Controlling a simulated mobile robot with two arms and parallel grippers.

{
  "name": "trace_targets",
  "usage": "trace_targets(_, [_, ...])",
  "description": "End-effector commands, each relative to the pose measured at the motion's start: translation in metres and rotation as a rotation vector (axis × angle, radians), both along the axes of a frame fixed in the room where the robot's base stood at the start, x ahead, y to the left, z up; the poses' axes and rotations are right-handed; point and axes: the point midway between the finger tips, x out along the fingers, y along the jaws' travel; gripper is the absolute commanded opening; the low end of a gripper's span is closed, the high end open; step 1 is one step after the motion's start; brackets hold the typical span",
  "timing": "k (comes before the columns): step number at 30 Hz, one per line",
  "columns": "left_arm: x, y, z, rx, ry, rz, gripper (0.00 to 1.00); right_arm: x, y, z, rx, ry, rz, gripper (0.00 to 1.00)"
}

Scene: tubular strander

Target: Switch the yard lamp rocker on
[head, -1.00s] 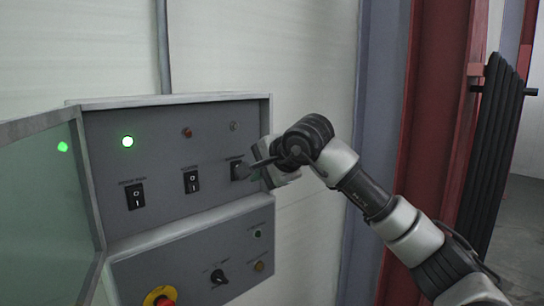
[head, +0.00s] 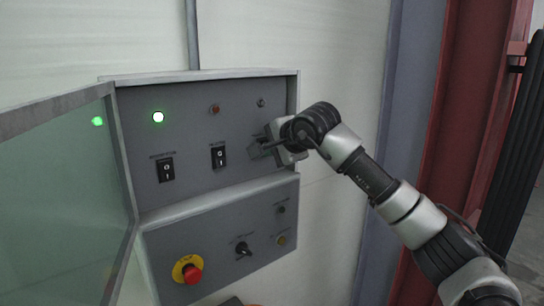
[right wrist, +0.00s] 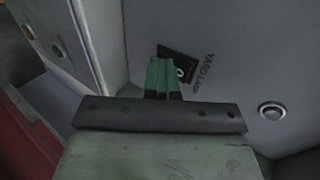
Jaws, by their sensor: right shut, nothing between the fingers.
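The yard lamp rocker (right wrist: 178,66) shows in the right wrist view as a black switch with a white "0" mark, beside the "YARD LAMP" lettering. My right gripper (right wrist: 161,82) is shut and empty, with its green fingertips in front of the rocker and covering part of it. I cannot tell whether they touch it. In the head view my right gripper (head: 262,148) hides most of that rocker at the right end of the panel. The small round lamp (head: 261,102) above it looks grey and unlit. My left gripper is not in view.
Two other black rockers (head: 166,169) (head: 219,156) sit to the left on the grey panel (head: 190,120). A green lamp (head: 158,117) is lit, and a red one (head: 214,109) looks dark. Below are a selector knob (head: 243,249) and a red emergency button (head: 190,273). An open door (head: 70,200) stands left.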

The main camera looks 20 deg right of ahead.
Motion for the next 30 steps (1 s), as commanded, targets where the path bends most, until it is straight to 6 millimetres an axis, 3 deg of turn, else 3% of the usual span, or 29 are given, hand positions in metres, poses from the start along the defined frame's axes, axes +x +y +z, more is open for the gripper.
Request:
trace_targets(1, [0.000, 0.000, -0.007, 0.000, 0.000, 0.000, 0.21, 0.001, 0.000, -0.002, 0.005, -0.016, -0.001, 0.00])
trace_targets(10, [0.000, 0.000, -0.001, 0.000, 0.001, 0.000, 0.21, 0.001, 0.000, 0.002, 0.004, -0.013, -0.001, 0.00])
trace_targets(19, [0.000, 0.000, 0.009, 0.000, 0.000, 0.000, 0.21, 0.001, 0.000, 0.019, 0.006, -0.019, -0.002, 0.00])
trace_targets(30, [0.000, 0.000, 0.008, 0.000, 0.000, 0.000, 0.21, 0.001, 0.000, 0.015, 0.004, -0.010, 0.000, 0.00])
